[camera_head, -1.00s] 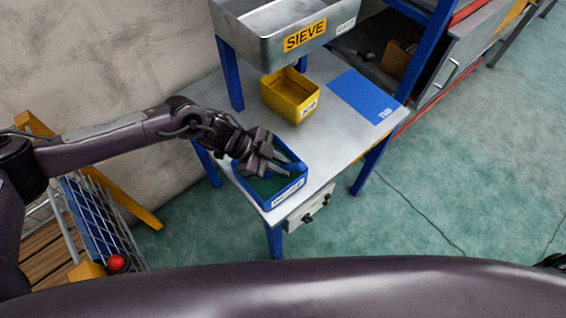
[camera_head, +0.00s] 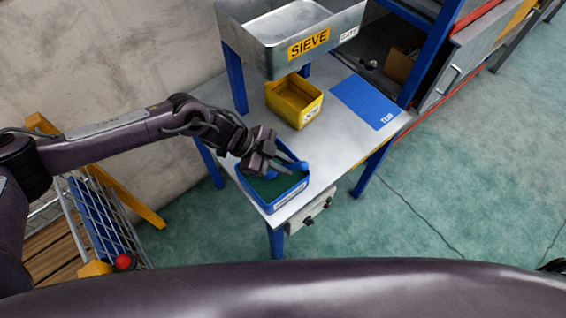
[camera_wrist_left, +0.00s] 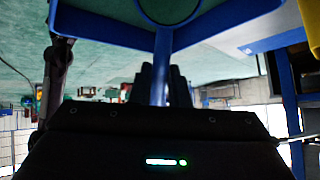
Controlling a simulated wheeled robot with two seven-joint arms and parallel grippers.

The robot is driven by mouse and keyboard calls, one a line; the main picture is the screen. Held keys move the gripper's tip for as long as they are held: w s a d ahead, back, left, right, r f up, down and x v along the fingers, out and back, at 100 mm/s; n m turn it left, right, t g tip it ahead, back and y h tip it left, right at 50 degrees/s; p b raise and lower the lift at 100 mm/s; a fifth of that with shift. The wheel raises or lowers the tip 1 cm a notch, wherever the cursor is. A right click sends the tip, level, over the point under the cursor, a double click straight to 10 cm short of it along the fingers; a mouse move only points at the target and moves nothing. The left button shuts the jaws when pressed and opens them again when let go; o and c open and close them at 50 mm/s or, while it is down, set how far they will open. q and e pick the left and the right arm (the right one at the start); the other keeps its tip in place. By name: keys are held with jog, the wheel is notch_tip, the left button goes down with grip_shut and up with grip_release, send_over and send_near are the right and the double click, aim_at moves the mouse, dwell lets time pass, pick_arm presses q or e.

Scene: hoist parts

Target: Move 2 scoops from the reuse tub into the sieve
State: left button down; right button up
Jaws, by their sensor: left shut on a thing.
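A blue tub (camera_head: 290,200) with green contents (camera_head: 268,188) sits on the near corner of the metal table; its front label is too small to read. My left gripper (camera_head: 277,166) is over this tub, tilted down. In the left wrist view its dark fingers (camera_wrist_left: 160,84) are shut on a blue scoop's handle (camera_wrist_left: 161,66). The scoop's round bowl is cut off at the top of that view, and its load cannot be told. The metal sieve (camera_head: 270,58), labelled SIEVE, stands raised above the table's far end. My right gripper is not in view.
A yellow bin (camera_head: 299,112) stands on the table below the sieve. A blue mat (camera_head: 364,101) lies bare to its right. Blue posts (camera_head: 235,82) carry the sieve. A cabinet (camera_head: 455,68) stands at the right. The tabletop between mat and blue tub is clear.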

pick_arm(q)
notch_tip(320, 180, up, 7)
jog(key=p, duration=0.5)
jog(key=shift+f, duration=0.15)
jog(key=shift+s+f, duration=0.1)
